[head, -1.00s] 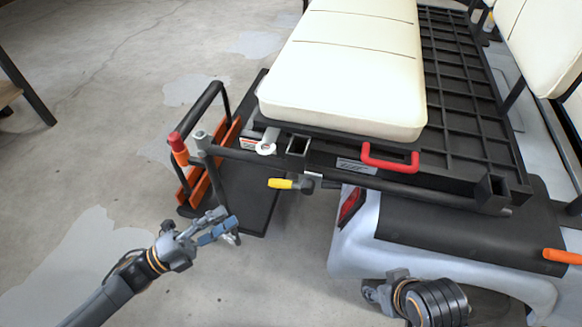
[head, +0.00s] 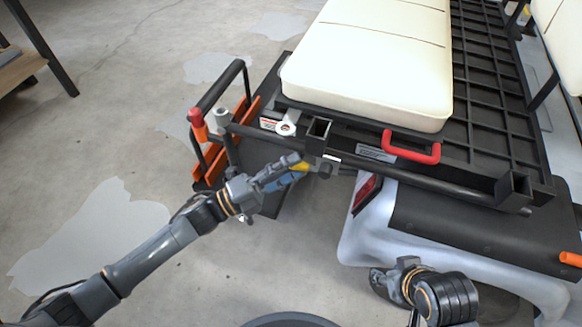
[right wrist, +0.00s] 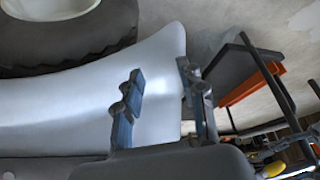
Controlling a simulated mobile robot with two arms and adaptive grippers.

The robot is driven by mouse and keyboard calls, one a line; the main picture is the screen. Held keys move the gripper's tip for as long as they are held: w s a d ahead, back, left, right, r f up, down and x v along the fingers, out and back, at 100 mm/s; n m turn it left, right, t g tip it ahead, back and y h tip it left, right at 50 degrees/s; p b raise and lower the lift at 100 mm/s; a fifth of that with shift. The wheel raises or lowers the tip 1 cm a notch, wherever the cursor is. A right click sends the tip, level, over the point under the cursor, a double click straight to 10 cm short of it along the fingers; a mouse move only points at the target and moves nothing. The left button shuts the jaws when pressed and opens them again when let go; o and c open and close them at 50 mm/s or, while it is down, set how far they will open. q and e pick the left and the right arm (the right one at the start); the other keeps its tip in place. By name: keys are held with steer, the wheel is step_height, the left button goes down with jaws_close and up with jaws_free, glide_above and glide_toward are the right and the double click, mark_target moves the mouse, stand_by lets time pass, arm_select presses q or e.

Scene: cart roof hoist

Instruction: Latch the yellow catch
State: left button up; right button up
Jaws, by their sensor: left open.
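The yellow catch (head: 300,167) is a short yellow handle on the dark bar under the front edge of the cart's rear platform. In the head view my left gripper (head: 284,174) is at the catch with its jaws open. Its fingers cover part of the yellow handle, and I cannot tell whether they touch it. A yellow piece also shows at the lower right of the right wrist view (right wrist: 272,170). My right gripper (head: 385,278) hangs low beside the silver fender. In the right wrist view its two fingers (right wrist: 160,78) stand apart with nothing between them.
A red handle (head: 412,147) and a cream seat cushion (head: 370,62) are above the bar. A black frame with orange panels (head: 211,168) and a red-tipped lever (head: 197,120) stands left of the catch. The silver fender (head: 365,235) is close to my right arm. Open floor lies left.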

arm_select(q)
jaws_close()
stand_by(0.4)
